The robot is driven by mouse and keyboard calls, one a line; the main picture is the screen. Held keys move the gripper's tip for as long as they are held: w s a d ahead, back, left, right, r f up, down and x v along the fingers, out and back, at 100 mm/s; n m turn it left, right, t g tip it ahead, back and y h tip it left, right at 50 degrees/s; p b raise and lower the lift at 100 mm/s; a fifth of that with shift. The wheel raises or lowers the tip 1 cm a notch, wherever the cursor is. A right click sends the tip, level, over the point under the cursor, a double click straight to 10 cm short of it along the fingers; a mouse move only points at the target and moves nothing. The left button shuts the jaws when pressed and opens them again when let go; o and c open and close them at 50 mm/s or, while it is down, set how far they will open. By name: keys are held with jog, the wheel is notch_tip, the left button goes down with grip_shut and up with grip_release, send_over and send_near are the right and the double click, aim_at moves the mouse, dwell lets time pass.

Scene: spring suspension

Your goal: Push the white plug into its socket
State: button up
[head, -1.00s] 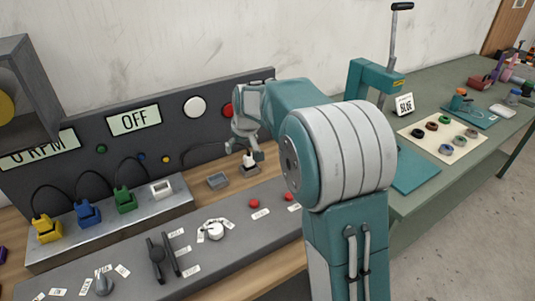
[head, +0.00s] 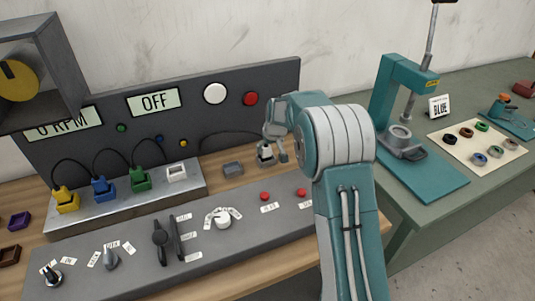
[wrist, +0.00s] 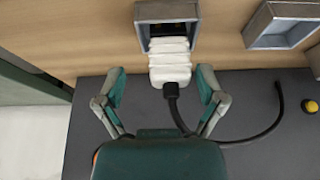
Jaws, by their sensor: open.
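The white plug (wrist: 170,62) sits at the mouth of a grey box-like holder (wrist: 146,30) in the wrist view, with its black cable running back to the right. Its ribbed body sticks out of the holder. My gripper (wrist: 160,84) is open, with one finger on each side of the plug's rear and gaps between. In the head view my gripper (head: 275,154) is at the plug (head: 265,153), partly covering it. A white socket (head: 176,173) stands on the metal strip, right of the green plug, and looks empty.
Yellow (head: 66,202), blue (head: 104,190) and green (head: 140,180) plugs sit in the strip's other sockets. A dark panel (head: 200,115) rises behind. A control board (head: 130,270) lies in front.

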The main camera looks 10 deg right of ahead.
aim_at(264, 147)
jog(key=shift+x, duration=1.2)
jog(key=shift+w+a+f, duration=0.1)
jog(key=shift+a, duration=0.7)
jog(key=c, duration=0.4)
jog(key=shift+d, duration=0.4)
grip_shut()
jog(key=shift+d, duration=0.1)
